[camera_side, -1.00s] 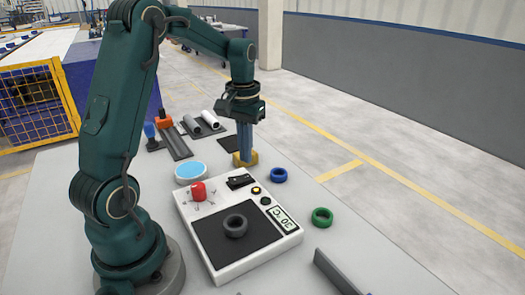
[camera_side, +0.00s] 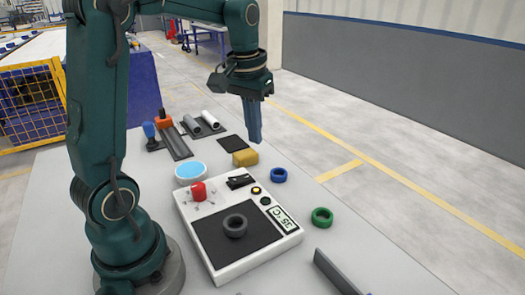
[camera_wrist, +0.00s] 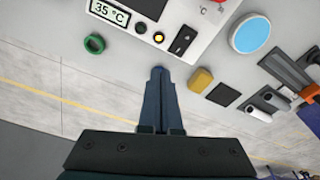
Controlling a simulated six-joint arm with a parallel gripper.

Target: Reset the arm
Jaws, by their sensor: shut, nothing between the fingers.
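My gripper (camera_side: 254,138) hangs in the air above the far part of the table, pointing down, its blue fingers shut with nothing between them. In the wrist view its shut fingers (camera_wrist: 159,72) point toward the hot plate's edge. A yellow block (camera_side: 245,158) lies on the table below and slightly left of the fingertips, apart from them. It also shows in the wrist view (camera_wrist: 200,80), right of the fingers.
The hot plate (camera_side: 284,247) carries a black ring (camera_side: 235,232) and reads 35 °C. A blue ring (camera_side: 279,175) and a green ring (camera_side: 322,222) lie to its right. A blue-topped dish (camera_side: 190,172), a dark pad (camera_side: 232,143) and grey pipes on a rack (camera_side: 211,121) stand farther back.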

